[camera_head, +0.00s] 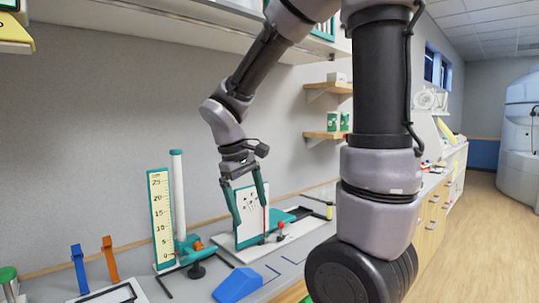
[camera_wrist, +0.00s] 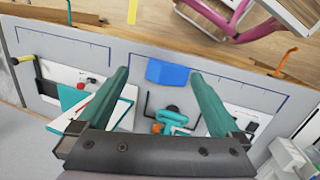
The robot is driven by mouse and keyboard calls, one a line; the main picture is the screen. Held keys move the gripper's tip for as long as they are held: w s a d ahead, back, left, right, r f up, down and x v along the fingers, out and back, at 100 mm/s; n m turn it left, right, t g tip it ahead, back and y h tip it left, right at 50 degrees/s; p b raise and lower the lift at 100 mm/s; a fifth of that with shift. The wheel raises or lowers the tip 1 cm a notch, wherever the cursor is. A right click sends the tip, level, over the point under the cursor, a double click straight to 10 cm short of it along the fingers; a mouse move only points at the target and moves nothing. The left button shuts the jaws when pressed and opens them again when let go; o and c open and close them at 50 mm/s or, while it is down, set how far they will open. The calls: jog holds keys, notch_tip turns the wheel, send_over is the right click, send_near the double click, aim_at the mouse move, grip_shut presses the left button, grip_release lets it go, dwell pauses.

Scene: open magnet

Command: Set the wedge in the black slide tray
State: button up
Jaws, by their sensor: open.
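The blue wedge (camera_head: 238,285) lies on the grey bench top near its front edge. In the wrist view the wedge (camera_wrist: 168,73) shows between my fingertips, beyond them and untouched. My gripper (camera_head: 250,208) is open and empty, pointing down above the bench, in front of a white panel and farther back than the wedge. Its teal fingers are spread wide in the wrist view (camera_wrist: 159,76). A flat black tray-like piece (camera_head: 300,213) lies on a white board at the back right; I cannot tell for certain that it is the slide tray.
A yellow scale (camera_head: 161,218) and white post stand at the left, beside a teal clamp-like device (camera_head: 188,247). Blue (camera_head: 79,268) and orange (camera_head: 110,260) uprights stand farther left. A white panel (camera_head: 248,212) and red-knobbed pin (camera_head: 280,228) stand near my gripper.

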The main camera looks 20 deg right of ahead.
jog(key=s+d+r+m+t+y, duration=0.1)
jog(key=s+r+m+t+y, duration=0.1)
jog(key=r, duration=0.4)
jog(key=s+d+r+m+t+y, duration=0.2)
jog(key=s+r+m+t, duration=0.1)
jog(key=r+m+t, duration=0.2)
jog(key=shift+s+r+m+y, duration=0.15)
jog(key=shift+r+m+y, duration=0.25)
jog(key=shift+r+m, duration=0.65)
jog(key=shift+f, duration=0.15)
